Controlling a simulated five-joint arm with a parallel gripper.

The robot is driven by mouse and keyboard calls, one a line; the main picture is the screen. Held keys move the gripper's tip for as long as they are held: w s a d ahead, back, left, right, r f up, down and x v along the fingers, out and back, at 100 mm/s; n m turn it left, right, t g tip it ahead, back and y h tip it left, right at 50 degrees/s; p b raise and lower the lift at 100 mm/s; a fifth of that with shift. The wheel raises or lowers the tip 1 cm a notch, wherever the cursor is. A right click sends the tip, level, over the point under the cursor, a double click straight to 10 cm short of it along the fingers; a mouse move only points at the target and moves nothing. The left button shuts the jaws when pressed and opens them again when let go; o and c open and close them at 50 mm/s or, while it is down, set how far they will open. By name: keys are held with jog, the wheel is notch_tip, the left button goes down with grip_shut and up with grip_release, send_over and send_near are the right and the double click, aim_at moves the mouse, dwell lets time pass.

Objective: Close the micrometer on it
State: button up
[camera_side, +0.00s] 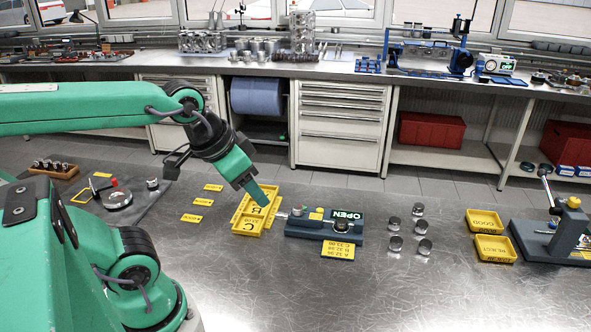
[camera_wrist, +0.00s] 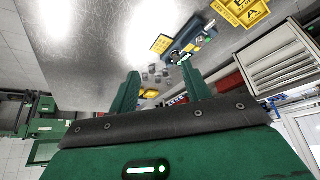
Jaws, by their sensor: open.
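The micrometer (camera_side: 300,230) is a blue-grey bench unit at the middle of the steel table, with a display (camera_side: 347,215) reading OPEN. A short metal cylinder (camera_side: 341,226) sits on it below the display; whether the jaw touches it is too small to tell. A silver spindle end and a yellow part (camera_side: 318,213) show at its left. It also shows in the wrist view (camera_wrist: 186,42). My gripper (camera_side: 264,203) hangs over the lettered yellow trays, left of the micrometer. Its two fingers are apart and empty in the wrist view (camera_wrist: 163,82).
A yellow number card (camera_side: 338,250) lies in front. Several loose metal cylinders (camera_side: 394,243) stand to the right, then a GOOD tray (camera_side: 484,221) and another tray (camera_side: 495,249). The front table is clear.

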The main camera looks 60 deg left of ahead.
jog(key=w+m, duration=0.1)
jog(key=m+g, duration=0.5)
jog(key=m, duration=0.7)
send_near(298, 207)
jog(key=shift+w+d, duration=0.1)
jog(key=shift+d, duration=0.2)
jog(key=shift+w+a+f+g, duration=0.2)
jog(key=shift+f+g, duration=0.1)
jog(key=shift+f, duration=0.1)
jog(key=shift+f, duration=3.9)
jog(key=shift+c, duration=0.5)
